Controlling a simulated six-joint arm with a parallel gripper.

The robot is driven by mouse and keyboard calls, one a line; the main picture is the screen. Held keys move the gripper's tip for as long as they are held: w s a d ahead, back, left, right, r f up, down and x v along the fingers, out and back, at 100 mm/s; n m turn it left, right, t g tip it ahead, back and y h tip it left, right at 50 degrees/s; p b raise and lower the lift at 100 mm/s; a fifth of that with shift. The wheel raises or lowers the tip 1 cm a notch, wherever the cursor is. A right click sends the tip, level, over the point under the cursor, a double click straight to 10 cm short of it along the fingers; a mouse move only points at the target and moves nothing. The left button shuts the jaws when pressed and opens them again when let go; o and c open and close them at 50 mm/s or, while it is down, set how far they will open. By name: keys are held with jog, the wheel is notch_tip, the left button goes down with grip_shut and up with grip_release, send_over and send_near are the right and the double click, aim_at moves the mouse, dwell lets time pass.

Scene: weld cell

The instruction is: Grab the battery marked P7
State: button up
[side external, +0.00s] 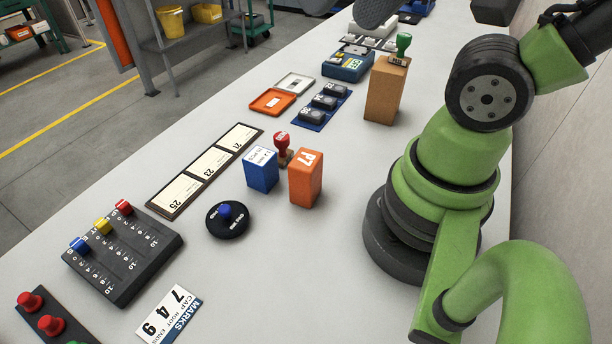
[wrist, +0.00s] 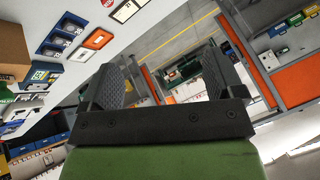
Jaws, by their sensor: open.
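The battery marked P7 (side external: 305,180) is an orange upright block on the pale bench in the side view. A blue block (side external: 262,169) stands close to its left, and a red-handled stamp (side external: 283,148) stands just behind the two. My gripper (wrist: 162,72) shows in the wrist view with its two dark fingers spread apart and nothing between them. It points out over the bench edge towards the floor and shelving. In the side view only dark parts of it show at the top edge, high above the bench and away from P7. P7 is not seen in the wrist view.
A tall brown block (side external: 386,92) with a green-handled stamp stands behind P7. A black round dial (side external: 228,220) and a slider box (side external: 122,252) lie in front and left. A row of number cards (side external: 208,166) lies left. Bare bench surrounds P7's front and right.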

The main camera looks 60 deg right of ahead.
jog(key=w+d+f+n+g+h, duration=0.1)
jog(key=w+f+n+g, duration=0.1)
jog(key=w+f+g, duration=0.45)
jog(key=n+h, duration=0.1)
jog(key=n, duration=0.2)
send_over(306, 160)
jog(key=shift+g, duration=0.25)
notch_tip(306, 160, down, 11)
jog(key=shift+f, duration=0.1)
notch_tip(306, 160, down, 4)
jog(key=shift+f, duration=0.25)
jog(key=shift+d+f, duration=0.1)
jog(key=shift+f, duration=2.9)
jog(key=c, duration=1.2)
jog(key=shift+r, duration=0.2)
